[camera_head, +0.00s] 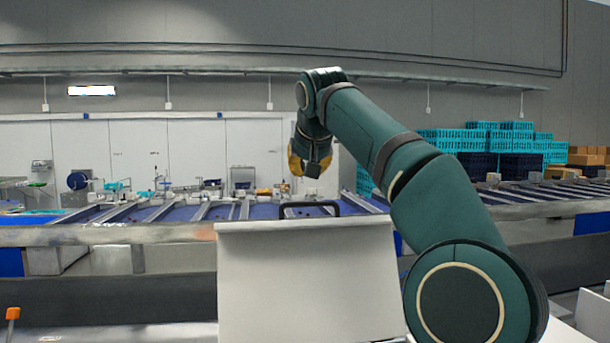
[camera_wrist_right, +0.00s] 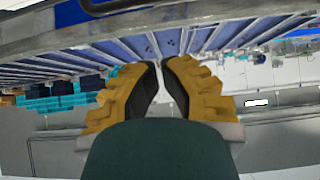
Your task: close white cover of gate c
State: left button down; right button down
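A large white cover (camera_head: 310,285) stands in the lower middle of the head view. No gate letter is readable on it. A black bar handle (camera_head: 322,207) shows just above its top edge. Part of a dark handle (camera_wrist_right: 115,5) also shows at the top of the right wrist view. My right gripper (camera_head: 311,165) hangs in the air above the handle in the picture, apart from it. In the wrist view the yellow, dark-padded fingers of the right gripper (camera_wrist_right: 160,64) are nearly together at the tips with nothing between them. My left gripper is out of view.
A metal rail (camera_head: 120,234) runs across in front of blue sorting lanes (camera_head: 175,212). Teal crates (camera_head: 455,139) and cardboard boxes (camera_head: 587,155) are stacked at the back right. An orange-topped post (camera_head: 13,313) stands at lower left. The air left of my arm is clear.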

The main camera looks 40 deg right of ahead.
jog(key=f, duration=0.2)
jog(key=w+f, duration=0.1)
jog(key=f, duration=0.1)
jog(key=w+d+f, duration=0.1)
jog(key=f, duration=0.1)
jog(key=shift+w+d+f, duration=0.1)
jog(key=shift+f, duration=0.15)
dwell(0.6)
